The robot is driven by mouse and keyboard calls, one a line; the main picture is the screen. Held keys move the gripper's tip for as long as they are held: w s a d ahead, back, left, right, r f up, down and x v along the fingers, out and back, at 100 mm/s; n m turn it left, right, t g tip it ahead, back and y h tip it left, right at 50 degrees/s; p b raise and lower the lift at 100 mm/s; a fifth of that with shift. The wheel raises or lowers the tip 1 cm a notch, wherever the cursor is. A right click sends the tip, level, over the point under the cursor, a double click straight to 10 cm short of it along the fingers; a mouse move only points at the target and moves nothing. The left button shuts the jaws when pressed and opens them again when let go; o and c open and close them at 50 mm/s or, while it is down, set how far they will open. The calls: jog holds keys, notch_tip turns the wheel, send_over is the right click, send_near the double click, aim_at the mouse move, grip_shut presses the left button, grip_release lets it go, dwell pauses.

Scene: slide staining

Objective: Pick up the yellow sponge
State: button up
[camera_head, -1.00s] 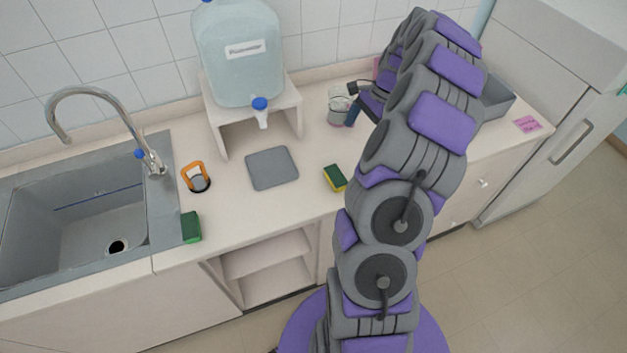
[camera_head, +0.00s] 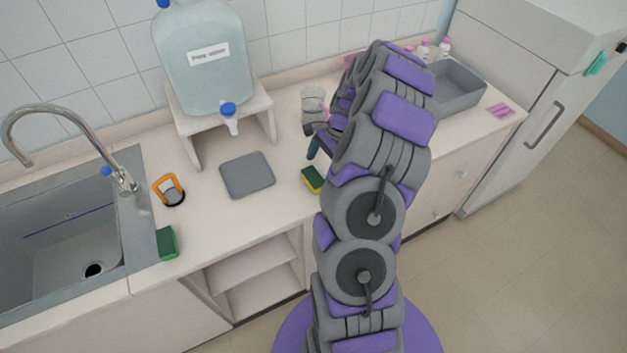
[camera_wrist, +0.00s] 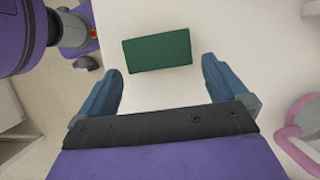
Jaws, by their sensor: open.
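The yellow sponge (camera_head: 311,180) lies flat on the counter near its front edge, just left of my arm. It has a dark green top and a yellow side. In the wrist view only its green face (camera_wrist: 157,49) shows, ahead of the fingertips. My gripper (camera_wrist: 162,68) is open and empty, with its two blue fingers apart and the sponge roughly centred beyond them. In the head view my gripper (camera_head: 312,152) is above the counter just behind the sponge, partly hidden by my arm.
A second green sponge (camera_head: 166,243) sits beside the sink (camera_head: 75,240). A grey mat (camera_head: 247,175) lies left of the yellow sponge. A beaker (camera_head: 313,100) stands behind my gripper. A water jug (camera_head: 205,65) on a stand (camera_head: 190,145) and a grey tray (camera_head: 460,88) are farther off.

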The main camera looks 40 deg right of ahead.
aim_at(315, 175)
jog(key=b+x, duration=0.1)
jog(key=x, duration=0.3)
jog(key=shift+a+f, duration=0.2)
jog(key=shift+a, duration=0.3)
jog(key=shift+d+f, duration=0.1)
jog(key=shift+d, duration=0.1)
jog(key=c, duration=0.7)
jog(key=shift+o, duration=0.2)
jog(key=shift+r+p, duration=0.45)
jog(key=shift+r, duration=1.1)
jog(key=shift+s+r, duration=0.1)
jog(key=shift+r, duration=0.25)
jog(key=s+a+p, duration=0.1)
jog(key=s+a, duration=0.1)
jog(key=s, duration=0.5)
jog(key=s+a+r+p, duration=0.1)
jog(key=s+a, duration=0.2)
jog(key=s, duration=0.4)
jog(key=shift+s+a, duration=0.3)
jog(key=shift+s, duration=0.1)
jog(key=shift+r, duration=0.1)
